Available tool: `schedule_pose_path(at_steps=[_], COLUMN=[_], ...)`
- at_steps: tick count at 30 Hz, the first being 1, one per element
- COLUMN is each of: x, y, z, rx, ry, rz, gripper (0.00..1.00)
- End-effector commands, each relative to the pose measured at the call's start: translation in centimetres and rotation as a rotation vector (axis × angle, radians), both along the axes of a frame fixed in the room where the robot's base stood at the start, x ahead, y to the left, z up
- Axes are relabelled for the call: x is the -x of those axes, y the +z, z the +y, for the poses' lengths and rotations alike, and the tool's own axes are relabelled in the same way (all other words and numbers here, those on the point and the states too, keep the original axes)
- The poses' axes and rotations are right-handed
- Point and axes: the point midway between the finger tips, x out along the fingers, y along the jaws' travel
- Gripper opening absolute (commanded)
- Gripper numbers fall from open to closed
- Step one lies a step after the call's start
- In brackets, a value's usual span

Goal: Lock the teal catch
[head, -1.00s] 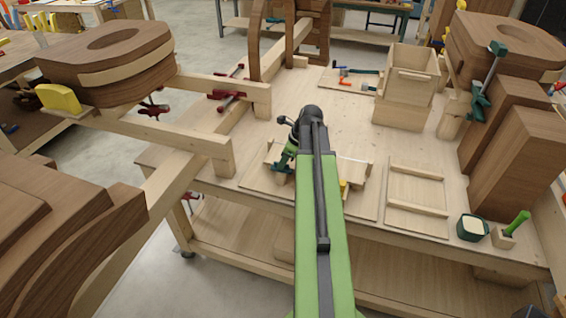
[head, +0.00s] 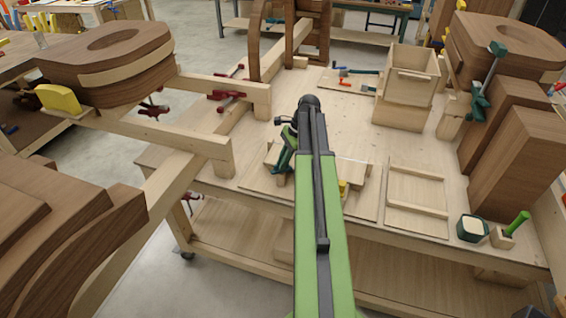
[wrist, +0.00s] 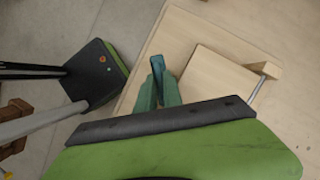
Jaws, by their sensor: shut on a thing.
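The teal catch (wrist: 158,86) shows in the wrist view as a narrow upright teal piece beside a pale wooden board. In the head view the teal catch (head: 284,157) stands at the left side of my arm, on the board on the workbench. My gripper (wrist: 158,121) shows in the wrist view as a black-edged green part across the lower picture, right against the catch. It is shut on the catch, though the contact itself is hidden. In the head view my arm covers most of the gripper and part of the catch.
The workbench (head: 330,100) also carries an open wooden box (head: 403,112), a framed panel (head: 417,212), a small dark green pot (head: 472,228) and a green-handled tool (head: 517,222). Brown chair forms crowd both sides. Pale beams (head: 190,133) cross at the left.

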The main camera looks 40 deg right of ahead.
Motion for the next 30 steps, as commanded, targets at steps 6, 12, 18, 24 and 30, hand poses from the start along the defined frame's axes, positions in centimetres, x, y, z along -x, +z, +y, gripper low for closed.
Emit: schedule_pose_path(at_steps=[6, 12, 18, 24, 30], x=[-0.27, -0.37, -0.44, -0.49, -0.49], y=[-0.02, -0.02, -0.03, -0.03, -0.02], z=[-0.20, -0.16, -0.14, -0.07, -0.02], rx=[0.002, 0.001, 0.002, 0.002, 0.002], ry=[0.205, 0.396, 0.575, 0.723, 0.827], rz=[0.001, 0.002, 0.003, 0.001, 0.002], gripper=[0.00, 0.00, 0.00, 0.00, 0.00])
